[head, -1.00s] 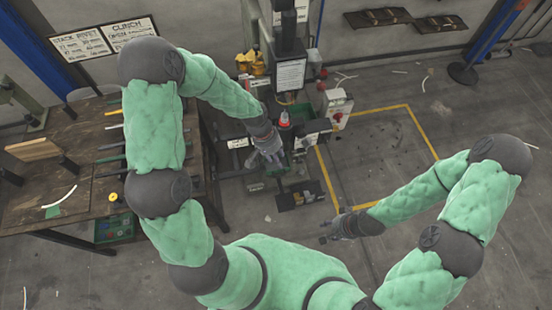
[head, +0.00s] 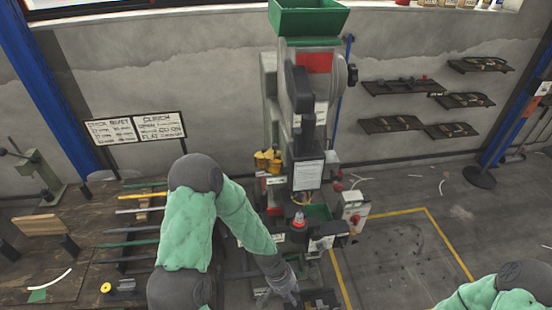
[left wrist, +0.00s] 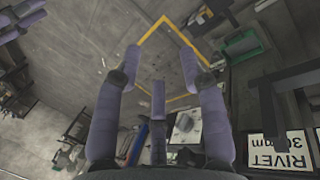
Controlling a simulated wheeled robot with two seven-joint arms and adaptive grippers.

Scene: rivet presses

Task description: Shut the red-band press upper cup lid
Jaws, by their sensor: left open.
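The press (head: 305,110) stands tall at the middle of the head view, with a red band (head: 315,62) near its top. A green open-topped hopper (head: 308,20) sits above the band. I cannot tell which part is the upper cup lid, or whether it stands open. A small red-topped part (head: 298,220) is at the press's lower front. My left gripper (head: 283,292) is low in front of the press, below that part and apart from it. In the left wrist view its fingers (left wrist: 168,55) are spread and empty. My right gripper is out of view.
A workbench (head: 60,240) with tools stands at the left, with signs (head: 135,130) behind it. Yellow cups (head: 268,160) and a grey box (head: 354,210) flank the press. Wall shelves (head: 400,88) hang at the right. The yellow-marked floor (head: 400,260) is clear.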

